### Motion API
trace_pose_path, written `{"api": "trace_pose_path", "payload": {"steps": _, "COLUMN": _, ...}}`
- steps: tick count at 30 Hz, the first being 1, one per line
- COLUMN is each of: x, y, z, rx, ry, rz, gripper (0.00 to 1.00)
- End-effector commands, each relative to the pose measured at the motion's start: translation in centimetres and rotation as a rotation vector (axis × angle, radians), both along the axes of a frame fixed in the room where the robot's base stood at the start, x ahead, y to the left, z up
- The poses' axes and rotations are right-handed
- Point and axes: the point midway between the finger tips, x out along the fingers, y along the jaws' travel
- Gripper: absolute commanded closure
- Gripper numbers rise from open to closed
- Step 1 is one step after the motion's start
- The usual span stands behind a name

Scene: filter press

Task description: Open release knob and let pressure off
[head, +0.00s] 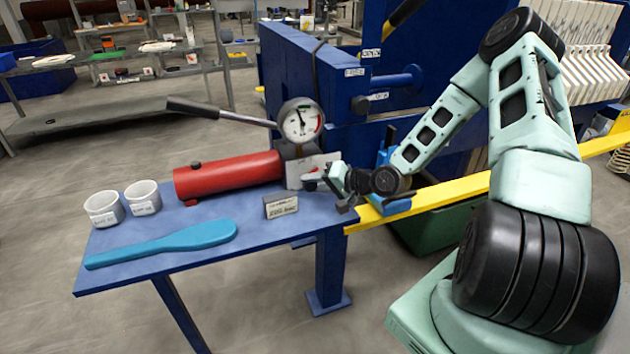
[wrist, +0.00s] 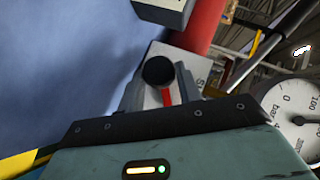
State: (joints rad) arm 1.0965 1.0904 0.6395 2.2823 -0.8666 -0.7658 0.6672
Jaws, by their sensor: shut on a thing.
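The release knob (wrist: 157,71) is black and round, with a red strip beside it, on a pale metal block (wrist: 183,58). My gripper (wrist: 159,84) has one finger on each side of the knob and is shut on it. In the head view my gripper (head: 323,180) reaches the block (head: 299,171) from the right and largely hides the knob. The red pump cylinder (head: 228,176) lies left of the block, with its grey lever (head: 232,115) above. The pressure gauge (head: 301,121) stands over the block; its needle points up and slightly left, off zero.
A blue bench (head: 262,229) carries the pump, two white cups (head: 104,208), a blue spatula (head: 165,243) and a small sign block (head: 280,205). The blue press frame (head: 305,75) rises behind. A yellow rail (head: 440,195) runs right, under my forearm.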

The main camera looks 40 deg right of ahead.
Motion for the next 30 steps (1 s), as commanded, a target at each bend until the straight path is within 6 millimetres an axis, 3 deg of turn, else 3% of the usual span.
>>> {"api": "trace_pose_path", "payload": {"steps": 11, "x": -0.05, "y": -0.11, "z": -0.3, "rx": 0.154, "ry": -0.043, "rz": -0.001, "gripper": 0.88}}
{"api": "trace_pose_path", "payload": {"steps": 27, "x": -0.06, "y": -0.13, "z": -0.34, "rx": 0.176, "ry": -0.049, "rz": 0.0, "gripper": 0.89}}
{"api": "trace_pose_path", "payload": {"steps": 28, "x": -0.06, "y": -0.13, "z": -0.34, "rx": 0.176, "ry": -0.049, "rz": 0.0, "gripper": 0.63}}
{"api": "trace_pose_path", "payload": {"steps": 30, "x": -0.06, "y": -0.12, "z": -0.33, "rx": 0.176, "ry": -0.049, "rz": 0.0, "gripper": 0.45}}
